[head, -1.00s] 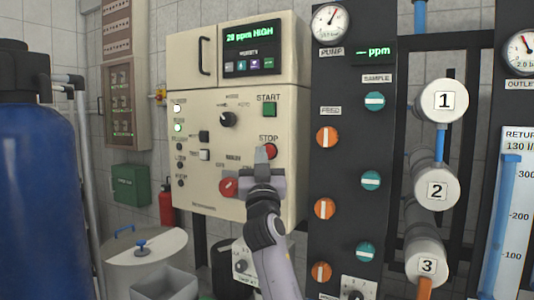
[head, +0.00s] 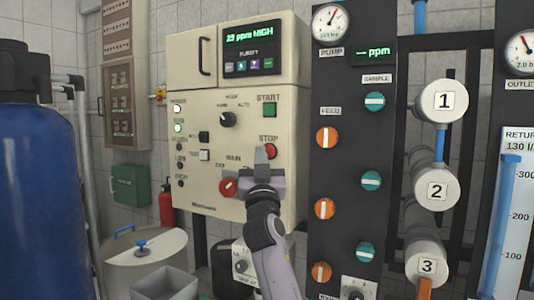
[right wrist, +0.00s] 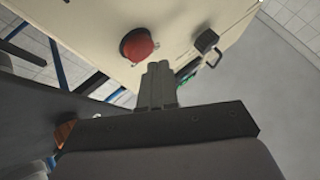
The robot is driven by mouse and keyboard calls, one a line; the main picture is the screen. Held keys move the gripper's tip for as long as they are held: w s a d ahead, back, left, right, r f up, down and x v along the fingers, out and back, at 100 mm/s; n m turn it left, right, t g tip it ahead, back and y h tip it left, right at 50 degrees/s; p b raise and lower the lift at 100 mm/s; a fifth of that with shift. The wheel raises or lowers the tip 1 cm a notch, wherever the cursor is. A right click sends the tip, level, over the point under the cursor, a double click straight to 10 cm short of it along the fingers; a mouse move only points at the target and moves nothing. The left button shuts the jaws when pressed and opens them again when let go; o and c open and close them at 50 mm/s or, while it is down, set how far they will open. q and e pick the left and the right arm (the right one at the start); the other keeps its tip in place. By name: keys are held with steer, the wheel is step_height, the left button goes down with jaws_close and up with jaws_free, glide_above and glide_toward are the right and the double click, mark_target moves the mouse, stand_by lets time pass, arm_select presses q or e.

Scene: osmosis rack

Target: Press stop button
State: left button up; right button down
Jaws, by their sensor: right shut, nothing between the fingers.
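The red STOP button (head: 270,151) is on the lower right of the beige control cabinet (head: 215,150), under its STOP label. My right gripper (head: 262,153) is shut and empty, its fingertips in front of the panel just left of the button and overlapping its edge in the head view. In the right wrist view, a red domed button (right wrist: 138,46), seemingly the same one, shows beside the shut fingertips (right wrist: 158,70). A gap seems to remain, but contact is hard to judge. My left gripper is out of view.
The green START button (head: 270,110) is above STOP. The red MAIN switch (head: 228,187) is lower left, near my gripper. A black panel (head: 340,180) with orange and teal knobs stands to the right. A blue tank (head: 38,190) stands at the left.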

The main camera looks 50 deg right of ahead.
steer(key=shift+d, duration=0.15)
stand_by(0.7)
steer(key=shift+w+d, duration=0.1)
steer(key=shift+d, duration=0.15)
steer(key=shift+w+d+b, duration=0.15)
steer(key=shift+d+b, duration=0.2)
steer(key=shift+d, duration=0.1)
stand_by(0.6)
stand_by(0.4)
steer(key=shift+s+a, duration=0.25)
steer(key=shift+a, duration=0.6)
steer(key=a, duration=0.2)
steer(key=s+a+b, duration=0.1)
steer(key=a, duration=0.1)
steer(key=shift+s+a, duration=0.2)
steer(key=shift+a, duration=0.2)
stand_by(0.4)
